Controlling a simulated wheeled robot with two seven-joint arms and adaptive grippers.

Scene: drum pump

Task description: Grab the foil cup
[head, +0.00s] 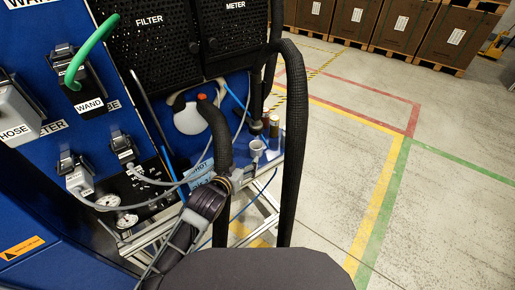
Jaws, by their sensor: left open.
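A small silvery cup (257,147), which looks like the foil cup, stands on the ledge at the foot of the blue panel. A dark jointed piece rises from the lower left. Its upper end, which I take for my left gripper (234,178), is below and left of the cup and apart from it. It is open and holds nothing that I can see. Its fingers are small and hard to separate from the black hose behind. My right gripper is not in view.
A thick black hose (290,150) hangs just right of the cup. Another black hose (218,135) comes down on its left. Blue panels (45,160) with connectors, gauges and grey cables fill the left. A white container (192,119) stands behind. The floor (340,150) on the right is clear.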

